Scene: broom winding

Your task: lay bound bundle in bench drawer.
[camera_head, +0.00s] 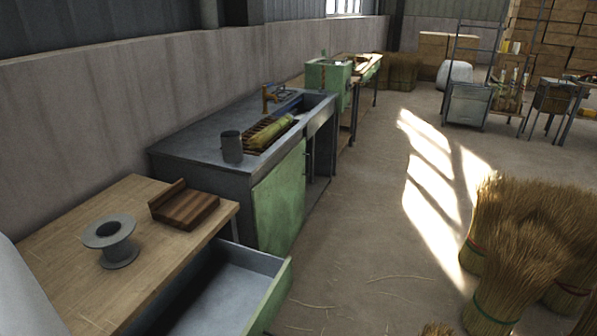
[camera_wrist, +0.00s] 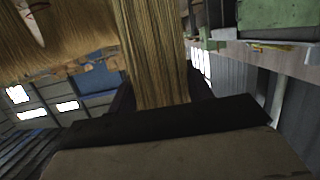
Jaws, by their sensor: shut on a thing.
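In the wrist view, my gripper (camera_wrist: 160,98) is shut on a bundle of straw-coloured bristles (camera_wrist: 150,45), which runs up out of the picture between the dark fingers. I cannot see its binding there. In the head view, the bench drawer (camera_head: 215,295) is pulled open under the near wooden bench (camera_head: 65,235). It has a green front and a grey inside, and the visible part of it is empty. My gripper does not show in the head view.
A grey spool (camera_head: 110,245) and a brown wooden block (camera_head: 185,207) sit on the bench top. A metal sink bench (camera_head: 200,150) with a green door stands beyond. Tall straw bundles (camera_head: 525,235) stand on the floor at right. The floor between is mostly clear, with loose straws.

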